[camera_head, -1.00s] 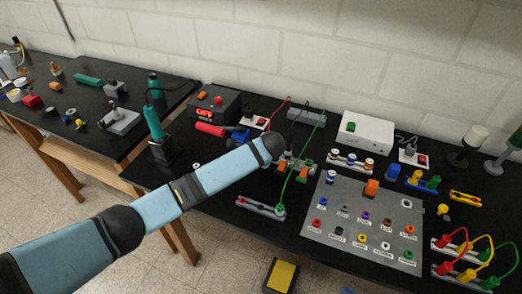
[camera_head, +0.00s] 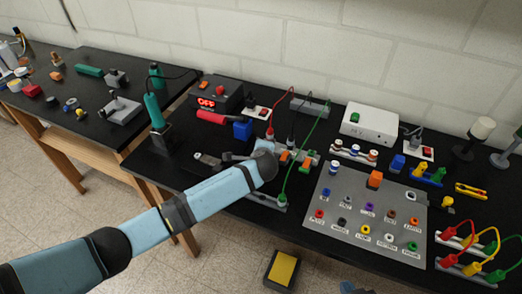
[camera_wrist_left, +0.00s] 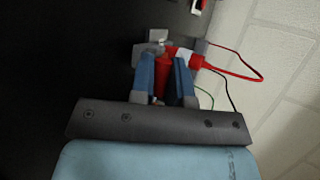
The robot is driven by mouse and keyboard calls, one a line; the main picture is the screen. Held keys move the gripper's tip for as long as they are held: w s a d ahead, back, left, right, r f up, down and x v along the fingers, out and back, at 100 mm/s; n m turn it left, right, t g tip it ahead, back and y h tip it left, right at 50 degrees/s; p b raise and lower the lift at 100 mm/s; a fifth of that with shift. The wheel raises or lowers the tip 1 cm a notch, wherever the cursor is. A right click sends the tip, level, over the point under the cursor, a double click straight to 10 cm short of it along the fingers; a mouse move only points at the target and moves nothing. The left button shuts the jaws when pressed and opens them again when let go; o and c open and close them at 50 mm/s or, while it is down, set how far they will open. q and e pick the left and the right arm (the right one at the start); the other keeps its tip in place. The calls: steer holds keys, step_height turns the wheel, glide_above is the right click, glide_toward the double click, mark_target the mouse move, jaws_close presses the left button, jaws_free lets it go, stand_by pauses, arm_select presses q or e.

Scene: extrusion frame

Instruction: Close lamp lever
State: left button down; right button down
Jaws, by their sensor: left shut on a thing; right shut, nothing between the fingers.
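The connector group with orange levers (camera_head: 284,156) stands near the middle of the table, with red, black and green wires, partly behind my left arm. My left gripper (camera_wrist_left: 163,66) is shut on a red part (camera_wrist_left: 163,76), beside a red plug (camera_wrist_left: 182,54) with a red cable. I cannot tell whether the held part is the lamp lever. In the head view my left arm's end covers most of its gripper. A small blue part at the bottom edge seems to be my right gripper (camera_head: 348,287), mostly cut off and shut, with nothing seen in it.
A grey panel (camera_head: 335,235) with coloured sockets lies right of the connectors. A white box (camera_head: 368,124) and a box reading OFF (camera_head: 214,96) stand behind. Red, yellow and green cables (camera_head: 478,235) arch at the far right.

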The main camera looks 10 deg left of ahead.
arm_select(q)
steer(key=shift+s+f, duration=0.1)
steer(key=shift+f, duration=0.05)
steer(key=c, duration=1.1)
jaws_free()
steer(key=v, duration=1.3)
steer(key=shift+s+r+b, duration=0.25)
steer(key=shift+r+b, duration=0.05)
steer(key=shift+b, duration=0.1)
